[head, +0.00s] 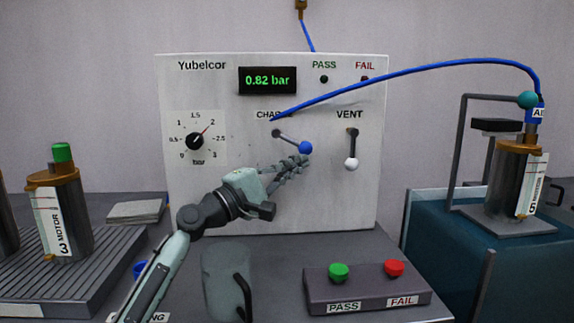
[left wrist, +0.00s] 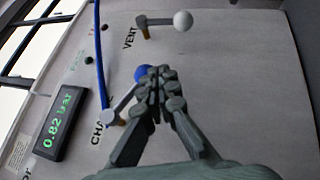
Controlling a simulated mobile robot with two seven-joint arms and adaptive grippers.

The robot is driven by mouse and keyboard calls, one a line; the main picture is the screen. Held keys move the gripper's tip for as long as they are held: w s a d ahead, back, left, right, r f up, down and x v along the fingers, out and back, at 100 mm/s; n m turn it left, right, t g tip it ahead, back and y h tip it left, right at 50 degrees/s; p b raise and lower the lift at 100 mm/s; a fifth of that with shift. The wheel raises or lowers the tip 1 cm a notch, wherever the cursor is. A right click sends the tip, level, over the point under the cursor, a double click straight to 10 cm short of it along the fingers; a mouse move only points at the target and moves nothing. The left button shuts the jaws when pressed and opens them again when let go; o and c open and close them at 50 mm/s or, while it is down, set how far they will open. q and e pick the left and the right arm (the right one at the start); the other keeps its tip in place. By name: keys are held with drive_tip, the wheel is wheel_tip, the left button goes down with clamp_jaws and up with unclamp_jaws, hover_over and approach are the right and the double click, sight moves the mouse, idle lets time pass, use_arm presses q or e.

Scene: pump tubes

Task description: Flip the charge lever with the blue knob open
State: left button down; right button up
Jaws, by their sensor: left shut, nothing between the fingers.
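The charge lever (head: 290,140) is on the white panel under the CHARGE label, with a blue knob (head: 306,148) at its end. The lever slants down to the right from its pivot. It also shows in the left wrist view, with the blue knob (left wrist: 141,74) right beside my fingertips. My left gripper (head: 303,162) is shut and empty, its fingertips just below the blue knob in the head view. I cannot tell whether they touch it. My right gripper is not in view.
The vent lever (head: 353,148) with a white knob hangs down to the right. A blue tube (head: 430,67) arches across the panel's upper right. A button box (head: 366,289) and a grey mug-like cylinder (head: 226,280) stand in front. Motor 3 (head: 61,215) stands at left.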

use_arm(q)
drive_tip(key=v, duration=1)
drive_tip(key=shift+s+a+r+p, duration=0.15)
drive_tip(key=shift+s+r+p, duration=0.2)
drive_tip(key=shift+s, duration=0.25)
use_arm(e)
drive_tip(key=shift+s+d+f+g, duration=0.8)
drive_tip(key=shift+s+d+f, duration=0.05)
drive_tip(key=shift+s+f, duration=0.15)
use_arm(q)
drive_tip(key=shift+s+f, duration=0.1)
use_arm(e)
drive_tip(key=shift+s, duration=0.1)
